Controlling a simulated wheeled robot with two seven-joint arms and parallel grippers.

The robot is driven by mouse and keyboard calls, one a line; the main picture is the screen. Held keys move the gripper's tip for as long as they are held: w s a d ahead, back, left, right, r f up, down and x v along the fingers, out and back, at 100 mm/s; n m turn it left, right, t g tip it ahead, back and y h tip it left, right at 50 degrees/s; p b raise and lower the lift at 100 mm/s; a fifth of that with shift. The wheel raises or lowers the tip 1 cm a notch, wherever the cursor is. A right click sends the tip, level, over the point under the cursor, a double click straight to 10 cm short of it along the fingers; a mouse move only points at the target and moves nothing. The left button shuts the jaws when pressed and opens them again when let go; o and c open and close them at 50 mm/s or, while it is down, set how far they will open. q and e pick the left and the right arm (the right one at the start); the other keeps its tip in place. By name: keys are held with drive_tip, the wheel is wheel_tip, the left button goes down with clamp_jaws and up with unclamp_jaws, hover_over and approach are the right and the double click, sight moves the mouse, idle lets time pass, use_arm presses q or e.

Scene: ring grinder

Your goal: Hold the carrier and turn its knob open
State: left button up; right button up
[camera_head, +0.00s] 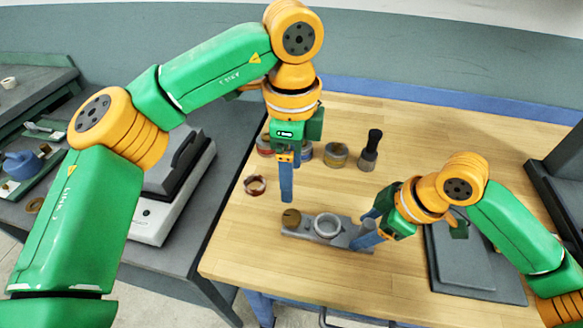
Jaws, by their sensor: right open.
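The grey carrier (300,232) lies on the wooden table near its front edge. A pale ring-shaped part (328,225) sits at its middle. A round brown knob (291,218) is at its left end. My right gripper (373,218) is open at the carrier's right end, with its blue fingers apart. I cannot tell whether they touch the carrier, and they partly hide that end. My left gripper (286,198) points down above the table, behind and above the knob. Its blue fingers overlap in this view, so I cannot tell whether it is open.
A reddish-brown ring (255,185) lies left of my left gripper. A small jar (336,155) and a dark-handled brush-like tool (370,150) stand at the back. A dark grey flat block (465,262) is at the right. The table in front of the carrier is clear.

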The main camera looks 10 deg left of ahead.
drive_tip(key=v, duration=1.2)
drive_tip(key=shift+s, duration=0.1)
